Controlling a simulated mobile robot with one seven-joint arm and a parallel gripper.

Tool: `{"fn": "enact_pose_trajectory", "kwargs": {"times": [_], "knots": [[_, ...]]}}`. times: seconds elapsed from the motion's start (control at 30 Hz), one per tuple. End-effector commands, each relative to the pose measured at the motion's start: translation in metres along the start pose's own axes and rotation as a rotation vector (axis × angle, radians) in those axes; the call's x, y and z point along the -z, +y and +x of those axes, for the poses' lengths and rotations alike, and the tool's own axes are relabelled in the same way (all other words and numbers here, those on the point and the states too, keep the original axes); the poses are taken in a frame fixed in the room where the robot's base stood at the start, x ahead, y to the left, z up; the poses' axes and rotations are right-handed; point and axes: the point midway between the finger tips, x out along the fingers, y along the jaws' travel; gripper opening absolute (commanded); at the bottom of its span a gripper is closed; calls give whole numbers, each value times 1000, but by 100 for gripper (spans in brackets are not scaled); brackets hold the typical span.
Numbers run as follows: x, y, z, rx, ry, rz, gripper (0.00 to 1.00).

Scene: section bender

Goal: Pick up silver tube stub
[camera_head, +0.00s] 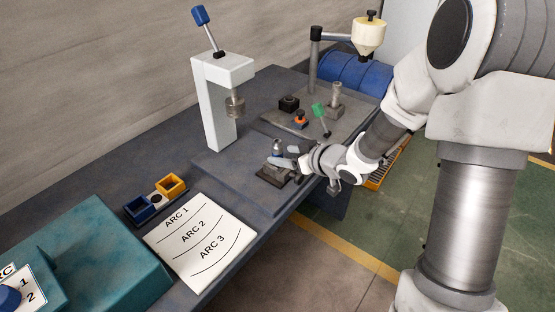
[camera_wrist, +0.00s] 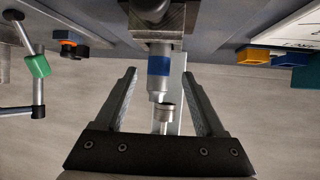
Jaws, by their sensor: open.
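A silver tube stub with a blue band (camera_wrist: 159,84) rises from a dark metal block (camera_wrist: 158,16) in the wrist view. In the head view the stub (camera_head: 277,147) stands upright on the dark block (camera_head: 268,178) near the bench's front edge. My gripper (camera_wrist: 160,76) is open, one finger on each side of the stub, with visible gaps. The fingers look apart from it; how deep the stub sits between them is hard to tell. In the head view my gripper (camera_head: 285,156) comes in from the right and partly covers the block.
A white post machine (camera_head: 222,95) with a metal roller and blue-knobbed lever stands behind. A green-handled lever (camera_head: 319,110) and an orange-and-blue knob (camera_head: 300,119) lie to the right. Yellow (camera_head: 171,185) and blue (camera_head: 139,209) bins and an ARC sheet (camera_head: 200,240) are left.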

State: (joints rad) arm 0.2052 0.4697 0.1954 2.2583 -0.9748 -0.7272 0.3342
Motion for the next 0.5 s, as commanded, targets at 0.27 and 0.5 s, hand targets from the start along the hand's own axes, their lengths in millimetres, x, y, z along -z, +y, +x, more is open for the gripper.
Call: {"fn": "enact_pose_trajectory", "kwargs": {"times": [0.27, 0.5], "knots": [[-1, 0, 24, 0, -1, 0, 72], [-2, 1, 59, 1, -1, 0, 72]]}}
